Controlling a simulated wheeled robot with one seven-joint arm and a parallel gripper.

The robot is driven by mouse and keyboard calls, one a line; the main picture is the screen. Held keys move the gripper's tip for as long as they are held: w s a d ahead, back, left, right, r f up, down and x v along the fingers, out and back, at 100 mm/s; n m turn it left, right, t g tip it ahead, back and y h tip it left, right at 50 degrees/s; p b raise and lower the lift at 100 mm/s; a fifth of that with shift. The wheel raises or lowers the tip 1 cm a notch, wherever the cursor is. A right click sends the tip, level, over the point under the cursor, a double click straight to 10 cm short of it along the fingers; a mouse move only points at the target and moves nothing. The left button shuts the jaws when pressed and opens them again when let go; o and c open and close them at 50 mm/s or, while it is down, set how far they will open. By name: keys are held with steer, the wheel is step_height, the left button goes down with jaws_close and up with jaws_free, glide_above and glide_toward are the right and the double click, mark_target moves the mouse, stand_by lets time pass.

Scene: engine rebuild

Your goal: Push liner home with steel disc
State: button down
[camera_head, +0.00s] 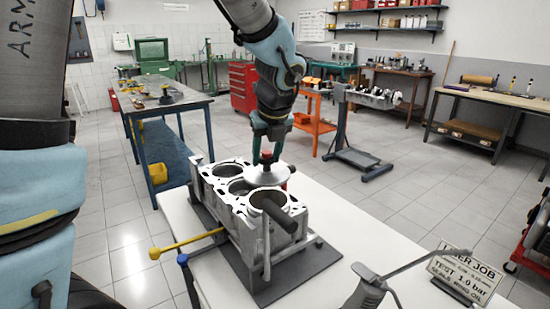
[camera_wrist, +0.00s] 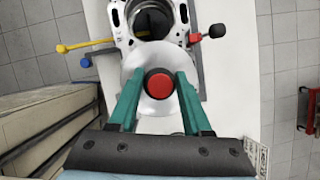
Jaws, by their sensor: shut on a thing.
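My gripper (camera_head: 267,156) points down over the engine block (camera_head: 230,203) and is shut on the red knob of the steel disc (camera_head: 265,176). In the wrist view, the green fingers of my gripper (camera_wrist: 160,84) stand on either side of the round red knob (camera_wrist: 160,85), with the pale disc (camera_wrist: 138,80) below it. The disc is over the block's top, between open bores; I cannot tell whether it touches anything beneath. What lies under it is hidden. A dark cylindrical shape (camera_head: 277,213) shows at the near bore. I cannot clearly make out the liner.
The block stands on a dark mat (camera_head: 307,262) on a white bench (camera_head: 345,230). A yellow-handled bar (camera_head: 185,243) and a blue-ended tool (camera_head: 184,262) stick out at left. A grey-handled tool (camera_head: 365,292) and a sign (camera_head: 463,277) are at the near right.

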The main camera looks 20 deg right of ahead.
mark_target(269, 172)
steer(key=shift+w+d+f, duration=0.3)
steer(key=shift+f, duration=0.15)
step_height(269, 172, down, 4)
steer(key=b, duration=0.5)
steer(key=shift+f+b, duration=0.35)
steer(key=shift+f, duration=0.45)
steer(key=shift+f, duration=0.3)
steer(key=shift+c, duration=1.3)
jaws_free()
steer(key=v, duration=1.1)
steer(key=shift+f, duration=0.1)
